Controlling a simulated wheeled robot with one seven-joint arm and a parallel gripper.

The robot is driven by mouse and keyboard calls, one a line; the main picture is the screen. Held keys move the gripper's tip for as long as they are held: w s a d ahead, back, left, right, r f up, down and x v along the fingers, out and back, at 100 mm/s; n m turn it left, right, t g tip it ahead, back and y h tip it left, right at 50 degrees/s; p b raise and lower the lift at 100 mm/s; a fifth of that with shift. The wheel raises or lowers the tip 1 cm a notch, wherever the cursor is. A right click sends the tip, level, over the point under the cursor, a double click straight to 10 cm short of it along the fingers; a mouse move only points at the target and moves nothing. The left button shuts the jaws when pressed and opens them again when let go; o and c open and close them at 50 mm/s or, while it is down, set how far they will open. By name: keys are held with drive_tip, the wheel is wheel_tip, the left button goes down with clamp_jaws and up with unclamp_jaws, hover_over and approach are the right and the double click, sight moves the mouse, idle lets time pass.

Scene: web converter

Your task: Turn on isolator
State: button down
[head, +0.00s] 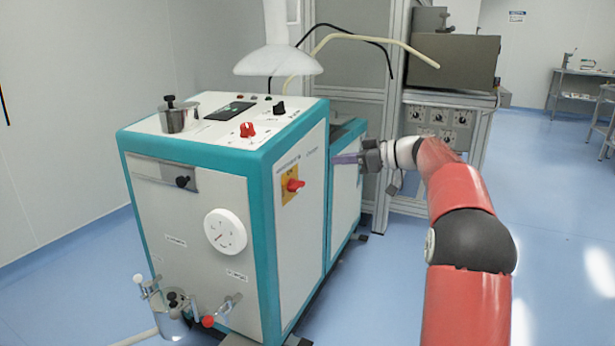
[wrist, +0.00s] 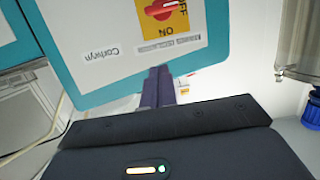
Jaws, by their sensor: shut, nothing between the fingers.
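The isolator is a red rotary switch (head: 294,185) on a yellow plate (head: 289,196), on the right side panel of the white and teal machine. In the wrist view the red switch (wrist: 160,9) is partly cut off at the top edge, upside down. Its yellow plate (wrist: 176,26) shows OFF at the right and ON below it. The switch handle lies roughly sideways there. My gripper (head: 336,159) is to the right of the switch and apart from it, its fingers pointing left toward the machine. In the wrist view the fingers (wrist: 158,76) are together, shut and empty.
The machine's top holds a red knob (head: 248,129), a black knob (head: 279,107) and a metal pot (head: 180,117). A white extraction hood (head: 278,61) hangs above. A framed cabinet (head: 440,124) with dials stands behind my gripper. Floor (head: 385,290) right of the machine is clear.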

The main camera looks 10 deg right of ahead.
drive_tip(key=shift+a, duration=0.1)
drive_tip(key=p, duration=0.2)
hover_over(297, 186)
drive_tip(key=w+d, duration=0.1)
drive_tip(key=d, duration=0.2)
drive_tip(key=shift+w+a+f, duration=0.1)
drive_tip(key=shift+f, duration=0.55)
drive_tip(key=shift+w+a+f, duration=0.1)
drive_tip(key=shift+f, duration=0.5)
drive_tip(key=f, duration=0.2)
drive_tip(key=shift+s+d+f, duration=0.15)
drive_tip(key=shift+d+f, duration=0.1)
drive_tip(key=shift+f, duration=0.75)
drive_tip(key=shift+f+b, duration=0.1)
drive_tip(key=shift+b, duration=0.3)
